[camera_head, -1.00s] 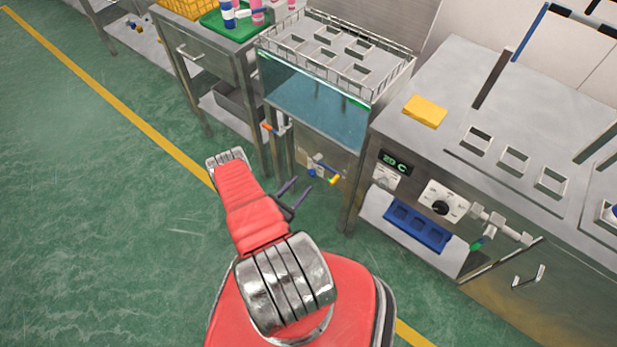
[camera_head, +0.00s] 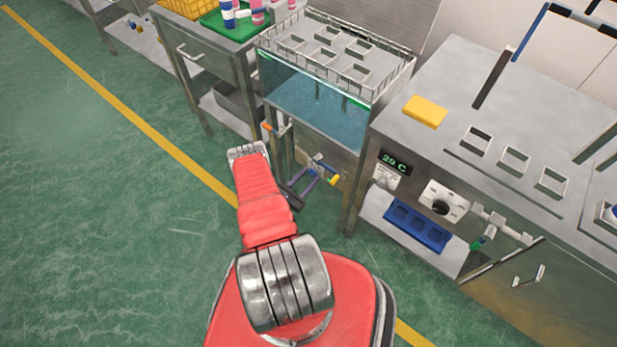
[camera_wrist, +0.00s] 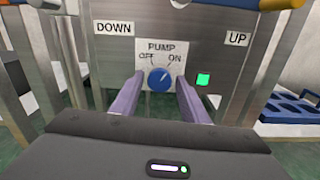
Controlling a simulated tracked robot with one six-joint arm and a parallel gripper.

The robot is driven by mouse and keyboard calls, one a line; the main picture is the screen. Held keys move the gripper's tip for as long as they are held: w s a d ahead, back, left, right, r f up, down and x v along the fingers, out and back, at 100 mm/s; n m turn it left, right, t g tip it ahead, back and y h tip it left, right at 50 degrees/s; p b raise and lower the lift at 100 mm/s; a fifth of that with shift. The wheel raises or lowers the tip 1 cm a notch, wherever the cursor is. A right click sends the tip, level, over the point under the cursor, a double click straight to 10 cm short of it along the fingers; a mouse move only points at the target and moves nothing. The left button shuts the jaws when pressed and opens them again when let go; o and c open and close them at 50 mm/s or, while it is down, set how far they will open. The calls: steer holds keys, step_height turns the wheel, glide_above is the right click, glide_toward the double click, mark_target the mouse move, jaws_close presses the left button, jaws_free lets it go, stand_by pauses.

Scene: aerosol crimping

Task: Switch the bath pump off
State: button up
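The pump switch is a blue round knob (camera_wrist: 160,78) on a white plate marked PUMP, OFF and ON, seen in the wrist view. Its pointer appears to lean up and right, toward ON. A green light (camera_wrist: 203,79) glows to the right of the plate. My gripper (camera_wrist: 161,84) is open, with one purple finger on each side of the knob; I cannot tell whether they touch it. In the head view my gripper (camera_head: 310,181) is at the low front panel of the water bath (camera_head: 315,112), and the knob cannot be made out there.
DOWN (camera_wrist: 114,28) and UP (camera_wrist: 237,39) labels flank the plate, with metal legs at both sides. Green floor is open to the left.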

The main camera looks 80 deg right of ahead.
steer(key=c, duration=0.8)
steer(key=shift+n, duration=0.4)
steer(key=n, duration=1.1)
steer(key=shift+f, duration=0.1)
steer(key=shift+w, duration=0.1)
steer(key=o, duration=1)
